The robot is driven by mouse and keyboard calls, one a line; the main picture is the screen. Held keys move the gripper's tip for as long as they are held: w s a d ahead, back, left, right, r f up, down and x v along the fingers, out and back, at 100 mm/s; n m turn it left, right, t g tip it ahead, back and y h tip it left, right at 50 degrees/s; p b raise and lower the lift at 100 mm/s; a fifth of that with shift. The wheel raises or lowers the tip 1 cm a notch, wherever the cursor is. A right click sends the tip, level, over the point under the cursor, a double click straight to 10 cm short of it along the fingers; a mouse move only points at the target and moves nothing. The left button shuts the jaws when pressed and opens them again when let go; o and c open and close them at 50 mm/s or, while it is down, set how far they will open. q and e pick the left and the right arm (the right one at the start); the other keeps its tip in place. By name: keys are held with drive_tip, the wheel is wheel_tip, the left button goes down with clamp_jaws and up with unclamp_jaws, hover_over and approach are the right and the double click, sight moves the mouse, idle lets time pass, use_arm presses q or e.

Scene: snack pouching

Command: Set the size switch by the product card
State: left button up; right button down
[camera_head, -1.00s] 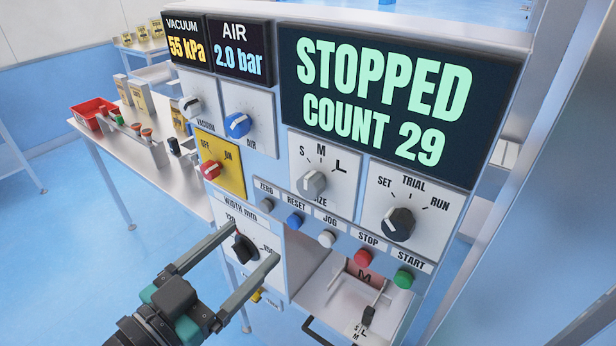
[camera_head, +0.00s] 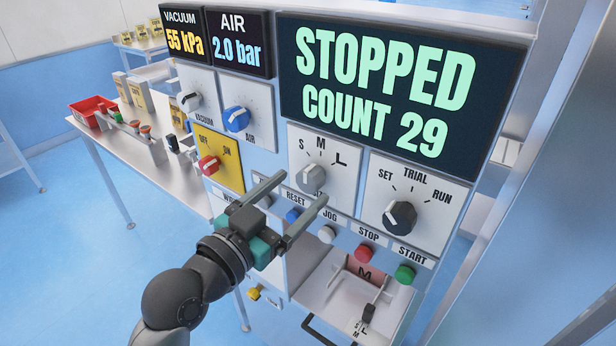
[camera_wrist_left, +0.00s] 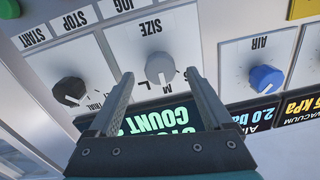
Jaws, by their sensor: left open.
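The size switch (camera_head: 313,178) is a grey knob on a white plate marked S, M and L. Its pointer points upward, roughly toward M; the exact mark is hard to tell. A pink card with an M (camera_head: 363,273) shows in the recess below the buttons, partly hidden. My left gripper (camera_head: 304,187) is open and empty, its fingertips just below and in front of the size switch. In the left wrist view, which is upside down, the knob (camera_wrist_left: 160,68) appears between the two fingertips. Contact cannot be told. My right gripper is not in view.
The mode knob (camera_head: 399,217) sits right of the size plate. A row of buttons, including red stop (camera_head: 364,252) and green start (camera_head: 404,274), lies just below. The air knob (camera_head: 237,119) is to the left. The display (camera_head: 385,85) reads STOPPED, COUNT 29.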

sight(306, 184)
use_arm(q)
drive_tip(key=shift+x, duration=1.9)
clamp_jaws()
